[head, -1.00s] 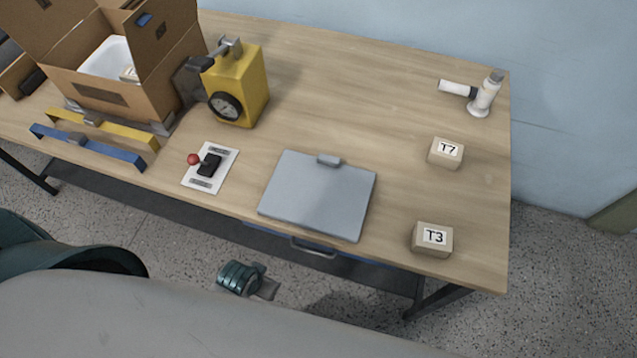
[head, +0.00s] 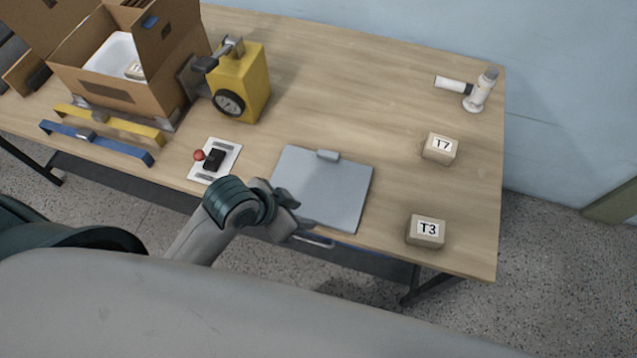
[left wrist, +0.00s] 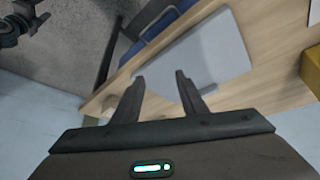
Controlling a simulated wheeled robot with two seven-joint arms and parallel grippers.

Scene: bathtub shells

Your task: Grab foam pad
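Two small beige blocks stand on the table at the right in the head view, one labelled T7 (head: 440,149) and one labelled T3 (head: 426,232). Which thing is the foam pad is not plain from the pictures. My left gripper (head: 297,211) is open and empty over the front edge of a flat grey panel (head: 335,187), hiding part of it. In the left wrist view the fingers (left wrist: 159,78) are spread apart, with the grey panel (left wrist: 205,50) beyond them. A dark part, seemingly my right gripper (left wrist: 35,18), shows at that view's top left corner, too small to read.
An open cardboard box (head: 115,92) with a white shell (head: 112,55) stands at the back left. A yellow device with a dial (head: 240,85), a red-knobbed switch plate (head: 217,160), blue (head: 110,145) and yellow (head: 112,122) bars and a white fixture (head: 481,92) stand around. The middle back is clear.

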